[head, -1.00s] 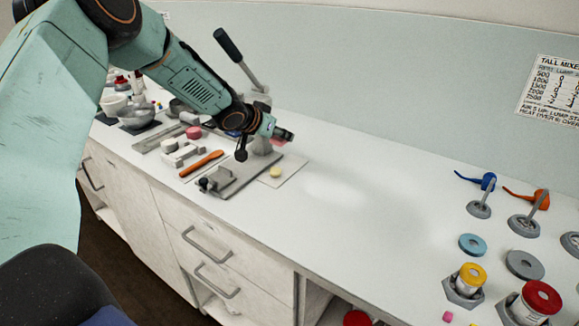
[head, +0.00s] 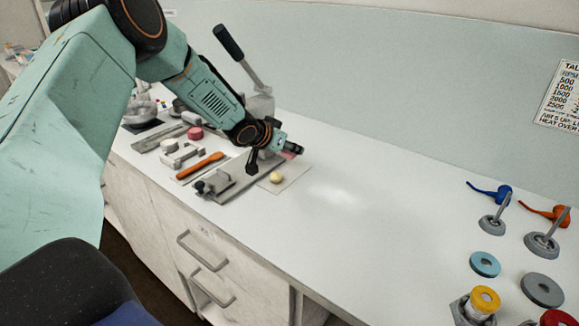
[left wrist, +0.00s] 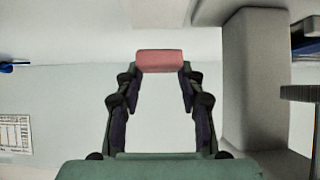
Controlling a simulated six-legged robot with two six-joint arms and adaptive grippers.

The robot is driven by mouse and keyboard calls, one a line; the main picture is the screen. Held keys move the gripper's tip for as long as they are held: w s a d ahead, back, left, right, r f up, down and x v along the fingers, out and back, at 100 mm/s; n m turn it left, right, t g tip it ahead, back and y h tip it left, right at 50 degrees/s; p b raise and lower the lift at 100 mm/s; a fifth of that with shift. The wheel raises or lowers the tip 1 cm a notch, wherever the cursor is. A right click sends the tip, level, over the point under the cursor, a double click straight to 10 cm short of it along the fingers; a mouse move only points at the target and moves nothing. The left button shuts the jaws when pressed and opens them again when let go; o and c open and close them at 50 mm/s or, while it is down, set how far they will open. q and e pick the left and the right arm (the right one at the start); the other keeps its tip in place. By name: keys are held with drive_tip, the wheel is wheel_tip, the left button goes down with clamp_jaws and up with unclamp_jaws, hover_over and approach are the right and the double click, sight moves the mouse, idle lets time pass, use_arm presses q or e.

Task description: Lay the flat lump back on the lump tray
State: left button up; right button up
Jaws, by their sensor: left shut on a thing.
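My left gripper (head: 292,150) is shut on a pink flat lump, beside the lever press on the counter. In the left wrist view the pink lump (left wrist: 160,62) sits between the fingertips (left wrist: 160,72), seen edge-on. In the head view the pink lump (head: 287,155) shows only partly past the fingers. A small pale yellow lump (head: 276,178) lies on a thin pale sheet (head: 296,174) below the gripper. I cannot tell for sure which thing is the lump tray. My right gripper is not in view.
The lever press (head: 259,106) stands behind the gripper, its dark-gripped handle rising left. A grey metal plate (head: 236,178), an orange spatula (head: 201,166) and a round pink piece (head: 195,133) lie left. Jars (head: 484,300) and rings stand right. The counter's middle is clear.

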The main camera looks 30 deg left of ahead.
sight(290, 171)
use_arm(q)
drive_tip(key=shift+w+f, duration=0.1)
drive_tip(key=shift+f, duration=0.45)
drive_tip(key=f, duration=0.3)
drive_tip(key=shift+w+d+f+b, duration=0.2)
drive_tip(key=shift+d+f+b, duration=0.1)
drive_tip(key=shift+b, duration=0.05)
drive_tip(key=shift+s+a, duration=0.15)
drive_tip(key=shift+a, duration=0.1)
drive_tip(key=shift+w+d+f, duration=0.1)
drive_tip(key=shift+w+f, duration=0.1)
drive_tip(key=shift+f, duration=0.05)
drive_tip(key=o, duration=0.7)
drive_tip(key=shift+d, duration=0.15)
drive_tip(key=shift+o, duration=0.2)
drive_tip(key=shift+s+a+r, duration=0.15)
drive_tip(key=shift+a, duration=0.05)
drive_tip(key=shift+s+r, duration=0.2)
drive_tip(key=shift+r, duration=0.05)
drive_tip(key=p+v, duration=0.2)
drive_tip(key=v, duration=0.5)
drive_tip(key=shift+w, duration=0.1)
drive_tip(key=shift+p+v, duration=1.85)
drive_tip(key=shift+v, duration=0.4)
drive_tip(key=shift+w+d+f, duration=0.15)
